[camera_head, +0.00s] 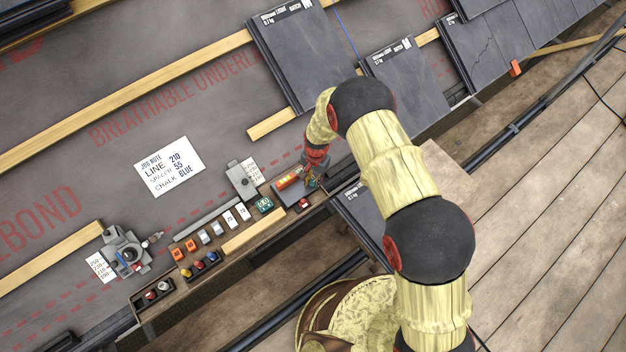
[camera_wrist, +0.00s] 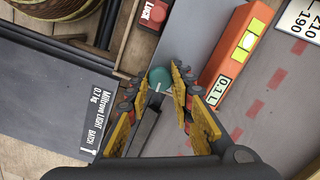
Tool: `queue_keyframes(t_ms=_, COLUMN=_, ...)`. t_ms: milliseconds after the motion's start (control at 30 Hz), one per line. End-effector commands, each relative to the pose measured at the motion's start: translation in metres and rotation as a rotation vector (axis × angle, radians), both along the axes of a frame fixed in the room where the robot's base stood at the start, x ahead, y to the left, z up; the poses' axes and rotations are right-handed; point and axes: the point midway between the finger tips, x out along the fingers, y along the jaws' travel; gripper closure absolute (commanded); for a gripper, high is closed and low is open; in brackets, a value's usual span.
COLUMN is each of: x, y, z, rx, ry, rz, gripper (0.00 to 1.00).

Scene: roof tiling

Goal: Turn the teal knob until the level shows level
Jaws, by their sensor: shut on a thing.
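The teal knob (camera_wrist: 160,77) sits between the fingertips of my gripper (camera_wrist: 157,82) in the wrist view. The fingers are shut on its sides, and a pale mark shows on its lower part. In the head view the level (camera_head: 289,178) lies beside my gripper (camera_head: 311,180) at the right end of the wooden tray. My gripper largely hides the knob there.
A red button marked LOCK (camera_wrist: 153,14) is close to the knob. A dark slate (camera_wrist: 60,95) lies left of my gripper. In the head view, a row of small coloured blocks and a white job note (camera_head: 169,166) lie to the left. Stacked slates (camera_head: 303,60) are above.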

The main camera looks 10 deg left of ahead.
Motion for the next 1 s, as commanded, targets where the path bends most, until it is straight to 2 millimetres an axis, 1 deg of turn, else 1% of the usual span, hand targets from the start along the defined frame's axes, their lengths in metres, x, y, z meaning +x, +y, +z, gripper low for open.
queue_keyframes(t_ms=200, x=-0.0011, y=-0.0022, z=-0.0023, rx=-0.003, ry=0.004, rz=-0.038, gripper=1.0)
queue_keyframes(t_ms=600, x=-0.0011, y=-0.0022, z=-0.0023, rx=-0.004, ry=0.004, rz=-0.043, gripper=1.0)
queue_keyframes(t_ms=633, x=-0.0011, y=-0.0022, z=-0.0022, rx=-0.004, ry=0.004, rz=-0.043, gripper=0.76)
queue_keyframes(t_ms=933, x=-0.0005, y=-0.001, z=-0.0009, rx=-0.002, ry=0.002, rz=-0.042, gripper=0.59)
queue_keyframes(t_ms=1000, x=-0.0003, y=-0.0008, z=-0.0007, rx=-0.002, ry=0.002, rz=-0.042, gripper=0.58)
